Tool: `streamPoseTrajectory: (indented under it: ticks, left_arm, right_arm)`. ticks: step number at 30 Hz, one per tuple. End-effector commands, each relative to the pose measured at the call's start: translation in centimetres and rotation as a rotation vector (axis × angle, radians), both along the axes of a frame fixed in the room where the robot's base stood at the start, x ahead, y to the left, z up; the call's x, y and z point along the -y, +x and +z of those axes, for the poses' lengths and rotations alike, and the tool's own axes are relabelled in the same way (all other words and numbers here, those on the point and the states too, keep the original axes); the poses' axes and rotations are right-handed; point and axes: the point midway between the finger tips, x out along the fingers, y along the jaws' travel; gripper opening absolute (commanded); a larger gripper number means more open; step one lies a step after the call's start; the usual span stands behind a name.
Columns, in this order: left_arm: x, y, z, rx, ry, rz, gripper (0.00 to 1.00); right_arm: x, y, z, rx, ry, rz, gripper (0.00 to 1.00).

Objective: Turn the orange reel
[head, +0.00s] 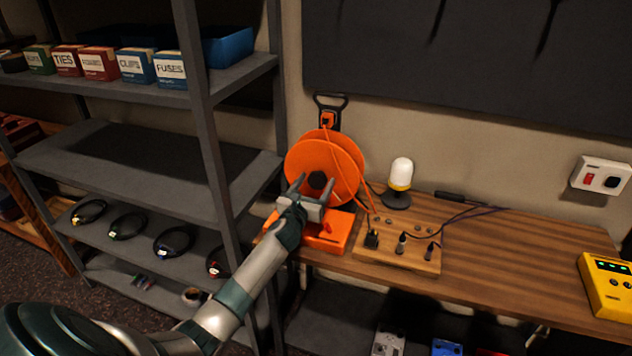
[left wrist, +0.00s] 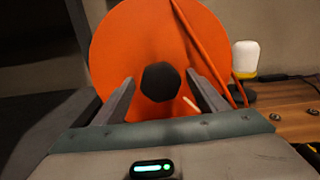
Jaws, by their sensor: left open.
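The orange reel (head: 338,159) stands upright on an orange base (head: 334,236) at the left end of the wooden desk. A dark hub knob (left wrist: 161,82) sits at the middle of the reel in the left wrist view. My left gripper (head: 314,187) is open in front of the reel. Its fingers point at the reel, one on each side of the hub in the picture. I cannot tell whether they touch anything. The gripper hides the lower part of the reel in the head view. My right gripper is not in view.
A wooden board with plugs (head: 402,262) and a white-and-yellow lamp (head: 400,175) are right of the reel. An orange cable runs down the reel's right side. A grey shelf unit (head: 130,165) stands close on the left. A yellow box (head: 608,283) is at the desk's right end.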

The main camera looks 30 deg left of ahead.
Motion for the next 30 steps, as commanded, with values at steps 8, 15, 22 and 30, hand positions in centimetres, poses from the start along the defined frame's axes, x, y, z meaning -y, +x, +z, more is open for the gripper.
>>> streamPoseTrajectory:
  ticks: [8, 15, 22, 30]
  left_arm:
    - [-0.10, 0.57, -0.01, 0.000, 0.000, 0.000, 0.66]
    - [-0.10, 0.54, -0.02, -0.001, 0.000, 0.000, 0.49]
    - [-0.10, 0.54, -0.03, -0.001, 0.001, 0.000, 0.07]
    - [-0.13, 1.14, -0.17, -0.008, 0.030, 0.000, 0.07]
  right_arm:
    - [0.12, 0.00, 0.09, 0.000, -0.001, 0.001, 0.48]
    - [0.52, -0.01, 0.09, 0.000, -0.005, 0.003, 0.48]
    - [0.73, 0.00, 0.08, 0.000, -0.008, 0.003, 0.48]
    - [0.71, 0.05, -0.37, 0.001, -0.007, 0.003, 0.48]
